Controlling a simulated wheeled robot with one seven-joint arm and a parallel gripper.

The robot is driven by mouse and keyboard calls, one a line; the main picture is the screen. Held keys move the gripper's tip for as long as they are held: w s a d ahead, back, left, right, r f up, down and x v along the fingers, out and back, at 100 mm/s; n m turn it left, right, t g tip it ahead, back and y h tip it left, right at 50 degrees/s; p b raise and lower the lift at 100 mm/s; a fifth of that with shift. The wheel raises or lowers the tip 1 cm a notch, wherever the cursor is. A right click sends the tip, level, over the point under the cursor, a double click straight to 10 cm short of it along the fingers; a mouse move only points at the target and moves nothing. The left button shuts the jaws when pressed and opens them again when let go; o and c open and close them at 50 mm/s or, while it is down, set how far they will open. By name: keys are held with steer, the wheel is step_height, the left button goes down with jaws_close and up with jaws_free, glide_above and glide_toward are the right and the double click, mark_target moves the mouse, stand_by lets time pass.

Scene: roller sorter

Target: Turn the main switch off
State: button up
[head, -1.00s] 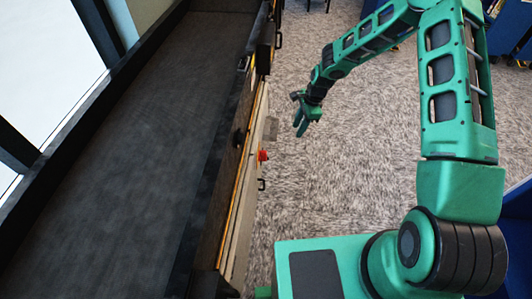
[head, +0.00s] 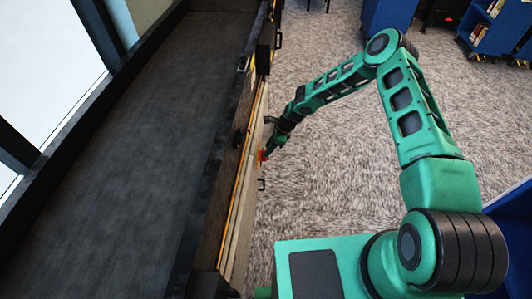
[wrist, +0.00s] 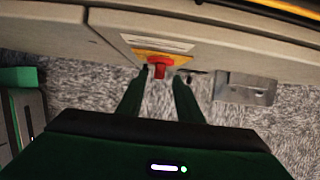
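The main switch is a red knob (wrist: 159,66) on a yellow plate, under a pale label, on the side panel of the machine. In the head view the red switch (head: 262,156) shows as a small patch at the machine's right side. My gripper (wrist: 161,80) has its two fingers apart, with the red knob in line with the gap between the tips. Whether the tips reach around the knob or stop just short of it I cannot tell. In the head view my gripper (head: 269,149) is right beside the switch and partly covers it.
A grey metal box (wrist: 244,88) sticks out from the panel to the right of the switch. The dark conveyor bed (head: 135,130) lies left of the panel. A black handle (head: 262,184) is below the switch.

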steer(key=shift+x, duration=1.8)
steer(key=shift+c, duration=0.6)
jaws_close()
